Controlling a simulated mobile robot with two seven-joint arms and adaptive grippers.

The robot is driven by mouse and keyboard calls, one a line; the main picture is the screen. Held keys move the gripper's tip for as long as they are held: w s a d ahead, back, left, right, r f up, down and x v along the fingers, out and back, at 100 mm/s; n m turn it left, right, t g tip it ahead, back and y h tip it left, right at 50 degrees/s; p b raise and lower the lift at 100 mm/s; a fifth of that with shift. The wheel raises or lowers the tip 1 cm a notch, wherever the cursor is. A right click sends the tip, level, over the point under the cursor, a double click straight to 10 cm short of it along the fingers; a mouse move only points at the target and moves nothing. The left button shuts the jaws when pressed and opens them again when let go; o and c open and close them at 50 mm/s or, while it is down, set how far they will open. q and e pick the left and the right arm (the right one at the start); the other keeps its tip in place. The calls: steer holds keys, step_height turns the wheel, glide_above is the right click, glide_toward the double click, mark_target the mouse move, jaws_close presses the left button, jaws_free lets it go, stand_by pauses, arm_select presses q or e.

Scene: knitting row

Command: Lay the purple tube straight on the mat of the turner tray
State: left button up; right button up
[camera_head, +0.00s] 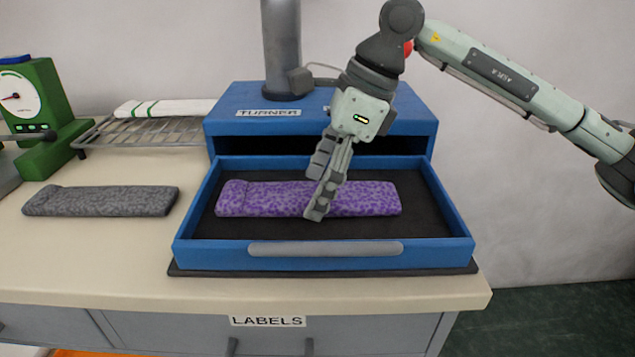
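The purple speckled tube (260,198) lies lengthwise, left to right, on the dark mat (420,225) inside the pulled-out blue turner tray (455,220). It looks straight and flat, roughly parallel to the tray's front. My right gripper (318,196) reaches down over the middle of the tube. Its two fingers are apart, one at the tube's back edge and one across its front side. The fingers hide a strip of the tube, and I cannot tell whether they press on it. My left gripper is not in view.
A grey speckled tube (100,201) lies on the counter (90,250) left of the tray. The blue turner housing (235,125) rises behind the tray.

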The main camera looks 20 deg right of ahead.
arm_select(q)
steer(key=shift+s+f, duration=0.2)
arm_select(e)
steer(key=shift+r, duration=0.25)
steer(key=shift+d+r, duration=0.2)
steer(key=shift+r, duration=0.3)
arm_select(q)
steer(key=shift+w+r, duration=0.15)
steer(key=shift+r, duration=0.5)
arm_select(e)
steer(key=v, duration=1)
steer(key=shift+d+r, duration=0.2)
steer(key=shift+r, duration=0.1)
steer(key=shift+s+f, duration=0.1)
steer(key=shift+s, duration=0.1)
